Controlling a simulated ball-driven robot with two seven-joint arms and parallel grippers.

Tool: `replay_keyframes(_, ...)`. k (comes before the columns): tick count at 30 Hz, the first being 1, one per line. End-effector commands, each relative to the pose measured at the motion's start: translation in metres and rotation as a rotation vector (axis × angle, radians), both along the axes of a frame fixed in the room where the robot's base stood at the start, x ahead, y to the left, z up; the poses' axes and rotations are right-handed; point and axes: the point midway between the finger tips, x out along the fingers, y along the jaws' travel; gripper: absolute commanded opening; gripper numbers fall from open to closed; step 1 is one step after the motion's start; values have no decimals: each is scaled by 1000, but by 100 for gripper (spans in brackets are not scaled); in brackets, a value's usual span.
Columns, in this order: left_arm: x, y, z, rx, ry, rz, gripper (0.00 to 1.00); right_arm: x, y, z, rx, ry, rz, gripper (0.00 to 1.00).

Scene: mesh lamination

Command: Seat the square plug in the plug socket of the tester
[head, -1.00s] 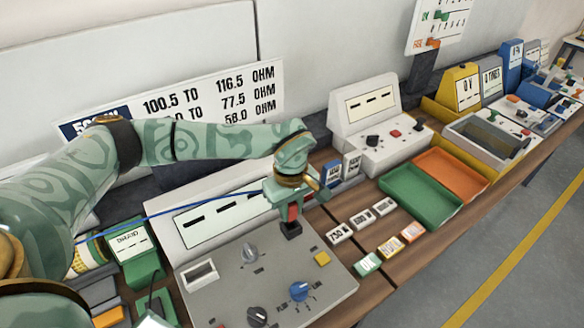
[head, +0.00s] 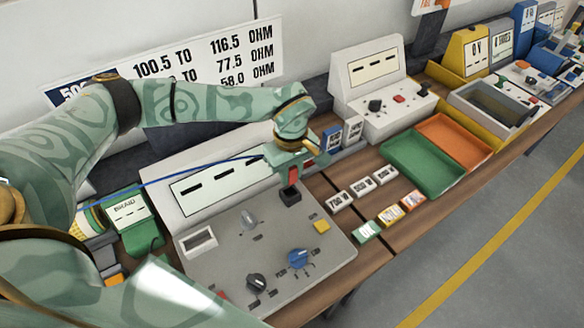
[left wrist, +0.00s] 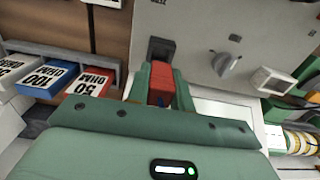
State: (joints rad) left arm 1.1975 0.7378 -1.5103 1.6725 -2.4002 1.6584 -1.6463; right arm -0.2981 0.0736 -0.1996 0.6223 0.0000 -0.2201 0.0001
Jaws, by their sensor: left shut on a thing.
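The tester is a grey sloped panel (head: 215,262) with a dash display, in the middle of the head view. Its plug socket (head: 290,195) is a raised black block at the panel's upper right, seen also in the left wrist view (left wrist: 161,48). My left gripper (head: 305,168) is shut on the red square plug (left wrist: 160,84), which shows between its green fingers. A blue cable (head: 190,173) runs left from the gripper. The plug is close to the socket and appears apart from it. Its front end is partly hidden by the fingers. My right gripper is out of view.
The panel carries a white knob (head: 249,219), a blue knob (head: 299,258) and a yellow button (head: 322,226). Blue and white ohm blocks (head: 332,139) stand right of the gripper. Small labelled blocks (head: 362,187) and a green tray (head: 423,165) lie further right.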

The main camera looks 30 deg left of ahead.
Motion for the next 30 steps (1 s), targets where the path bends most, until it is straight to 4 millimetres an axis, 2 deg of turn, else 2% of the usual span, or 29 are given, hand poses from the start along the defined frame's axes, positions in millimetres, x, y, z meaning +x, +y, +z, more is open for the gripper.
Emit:
replay_keyframes(3, 0, 0, -18, 1, 3, 0, 0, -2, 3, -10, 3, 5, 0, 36)
replay_keyframes(9, 0, 0, -34, 0, 2, 1, 0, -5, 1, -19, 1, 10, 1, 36)
replay_keyframes(30, 0, 0, -35, 1, -1, 0, 0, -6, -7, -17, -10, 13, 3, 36)
